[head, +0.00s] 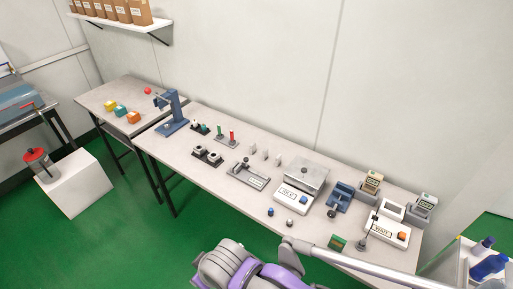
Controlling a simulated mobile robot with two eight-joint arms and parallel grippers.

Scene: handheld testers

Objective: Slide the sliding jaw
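A long grey-white table (190,180) carries several small testers. A small blue vise-like device (340,197) stands right of the middle, with a dark round part (331,213) at its front. A grey flat fixture with a light label (248,175) lies left of the white scale-like tester. Either could carry the sliding jaw; it is too small to tell which, or how its jaw stands. Purple and grey parts of my own arm (240,268) show at the bottom middle, in front of the table. No gripper fingers can be made out.
White testers with displays (297,197) (384,231) stand on the table. A blue stand (172,110) is at its far left end. Coloured blocks (121,110) lie on a side table. A white box (75,187) stands on the green floor. A bin with blue bottles (487,265) is at lower right.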

